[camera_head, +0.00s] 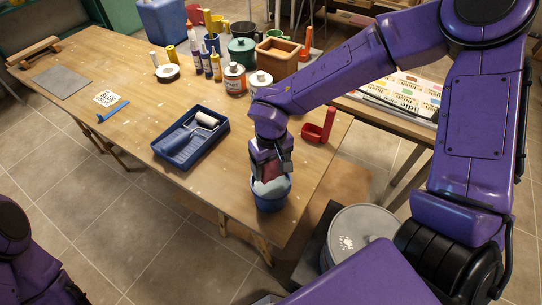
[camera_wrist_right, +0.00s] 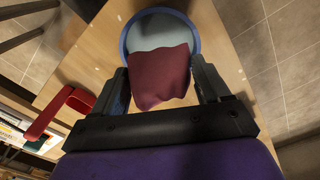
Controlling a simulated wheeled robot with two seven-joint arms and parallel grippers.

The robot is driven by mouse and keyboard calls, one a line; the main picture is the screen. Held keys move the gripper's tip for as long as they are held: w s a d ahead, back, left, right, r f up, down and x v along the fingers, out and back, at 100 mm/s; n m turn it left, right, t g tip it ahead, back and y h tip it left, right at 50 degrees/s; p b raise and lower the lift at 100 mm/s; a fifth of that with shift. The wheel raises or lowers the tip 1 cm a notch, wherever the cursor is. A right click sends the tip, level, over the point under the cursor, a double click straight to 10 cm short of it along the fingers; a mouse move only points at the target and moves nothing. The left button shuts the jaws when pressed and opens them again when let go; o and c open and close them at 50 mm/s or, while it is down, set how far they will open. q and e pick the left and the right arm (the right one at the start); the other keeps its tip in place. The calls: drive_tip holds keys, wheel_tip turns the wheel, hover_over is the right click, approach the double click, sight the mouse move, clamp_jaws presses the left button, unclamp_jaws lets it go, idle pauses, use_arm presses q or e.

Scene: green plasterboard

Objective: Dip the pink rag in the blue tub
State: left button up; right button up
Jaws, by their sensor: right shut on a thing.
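The blue tub (camera_head: 270,196) stands near the front right corner of the wooden table and holds pale liquid. In the right wrist view its rim (camera_wrist_right: 124,42) shows beyond the fingers. My right gripper (camera_head: 271,168) is over the tub, pointing down, shut on the pink rag (camera_wrist_right: 160,76). The rag looks dark pink and hangs between the fingers, over the near part of the tub. In the head view the rag (camera_head: 270,172) is mostly hidden by the fingers. I cannot tell whether its lower edge touches the liquid. My left gripper is out of view; only part of that arm shows at lower left.
A blue paint tray (camera_head: 165,150) with a roller lies left of the tub. A red holder (camera_head: 318,131) stands to the right. Several bottles, cans and a brown box (camera_head: 277,58) fill the back. The table's front edge is close to the tub.

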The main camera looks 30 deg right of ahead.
wheel_tip(320, 180, down, 4)
drive_tip(key=b, duration=0.2)
drive_tip(key=shift+r+b, duration=0.1)
drive_tip(key=shift+b, duration=0.2)
drive_tip(key=shift+f, duration=0.35)
drive_tip(key=shift+f+b, duration=0.35)
drive_tip(key=shift+f, duration=1.2)
wheel_tip(320, 180, up, 3)
drive_tip(key=p, duration=0.3)
drive_tip(key=shift+p, duration=0.35)
drive_tip(key=shift+r, duration=0.95)
